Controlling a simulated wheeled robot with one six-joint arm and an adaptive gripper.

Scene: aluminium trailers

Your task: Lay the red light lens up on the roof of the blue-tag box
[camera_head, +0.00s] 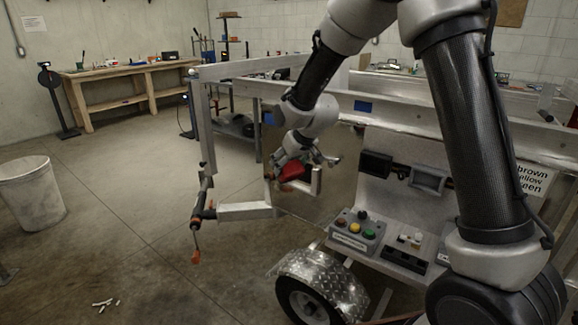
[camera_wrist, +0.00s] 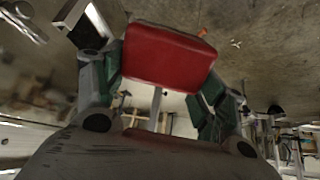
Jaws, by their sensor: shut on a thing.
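The red light lens (camera_head: 293,171) is in my gripper (camera_head: 303,166), near the trailer's rear corner in the head view. In the wrist view the red lens (camera_wrist: 168,55) spans the space between the two green-padded fingers of my gripper (camera_wrist: 160,80), and its broad red face shows. The lens is held in the air, clear of the floor. A blue tag (camera_head: 362,107) shows on the trailer's upper rail, and another blue patch (camera_head: 268,118) is beside my wrist. I cannot tell which box either marks; a box roof is not clearly visible.
A control box (camera_head: 357,228) with coloured buttons sits on a shelf above the trailer wheel (camera_head: 304,300). Dark-framed fixtures (camera_head: 428,178) are on the panel. A white bin (camera_head: 32,190) and a wooden bench (camera_head: 125,76) stand left. Floor left of the trailer is mostly clear.

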